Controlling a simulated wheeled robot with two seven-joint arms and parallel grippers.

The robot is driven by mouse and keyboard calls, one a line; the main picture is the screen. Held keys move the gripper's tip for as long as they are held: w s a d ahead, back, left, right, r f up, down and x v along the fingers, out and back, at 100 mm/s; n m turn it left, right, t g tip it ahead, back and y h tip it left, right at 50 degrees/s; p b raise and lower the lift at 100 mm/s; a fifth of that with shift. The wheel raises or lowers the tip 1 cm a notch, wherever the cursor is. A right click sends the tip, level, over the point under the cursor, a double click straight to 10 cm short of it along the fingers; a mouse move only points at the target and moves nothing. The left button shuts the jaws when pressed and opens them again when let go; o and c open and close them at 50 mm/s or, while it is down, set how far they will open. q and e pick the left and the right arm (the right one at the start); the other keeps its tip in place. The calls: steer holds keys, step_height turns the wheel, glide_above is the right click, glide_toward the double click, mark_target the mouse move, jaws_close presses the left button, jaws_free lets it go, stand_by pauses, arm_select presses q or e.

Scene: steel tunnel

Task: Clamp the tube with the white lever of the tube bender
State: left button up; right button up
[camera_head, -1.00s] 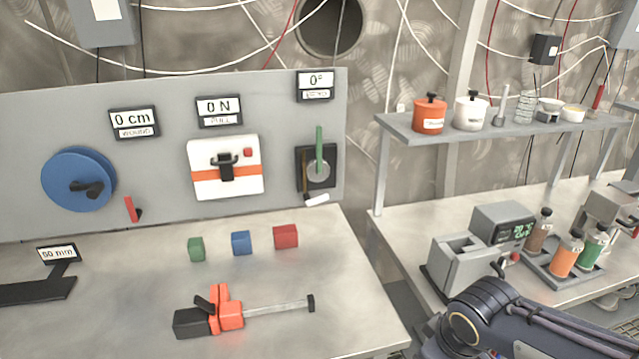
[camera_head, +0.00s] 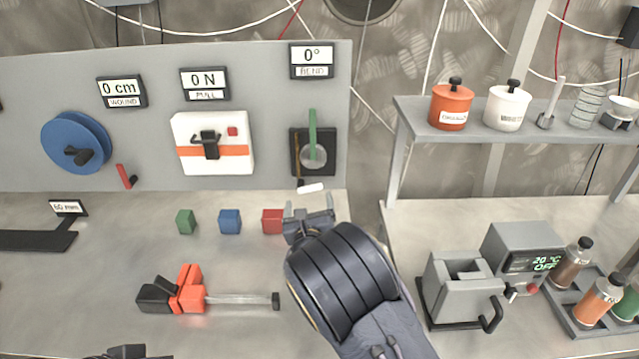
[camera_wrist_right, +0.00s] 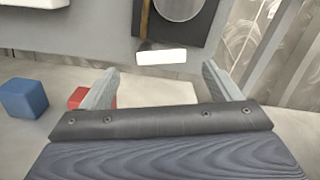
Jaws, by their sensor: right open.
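The tube bender (camera_head: 302,139) is a black plate on the grey panel, with a round grey disc and an upright green handle (camera_head: 312,130). A thin brown tube (camera_head: 297,155) runs upright at its left side. The white lever (camera_head: 311,188) lies nearly level below the plate; it also shows in the right wrist view (camera_wrist_right: 161,57). My right gripper (camera_head: 309,209) is open and empty, just below the lever. In the right wrist view its fingers (camera_wrist_right: 159,70) stand either side of the lever's line, with the lever beyond the tips. My left gripper does not show clearly.
Green (camera_head: 186,222), blue (camera_head: 230,221) and red (camera_head: 272,221) blocks stand on the bench left of my right gripper. An orange and black clamp tool (camera_head: 185,292) lies in front. A blue reel (camera_head: 76,143) and white pull unit (camera_head: 213,143) are on the panel.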

mark_target(311, 191)
steer(key=w+p, duration=0.1)
steer(key=w, duration=0.6)
steer(key=shift+w+p, duration=0.15)
steer(key=shift+p, duration=0.15)
steer(key=shift+c, duration=0.2)
steer(key=c, duration=0.9)
steer(key=m+b, duration=0.1)
steer(key=b, duration=0.1)
steer(key=f+m+b, duration=0.1)
steer(key=b, duration=0.2)
steer(key=shift+d+f+m, duration=0.1)
steer(key=shift+d+m, duration=0.1)
steer(key=shift+m, duration=0.2)
steer(key=shift+b, duration=0.45)
steer(key=shift+r, duration=0.2)
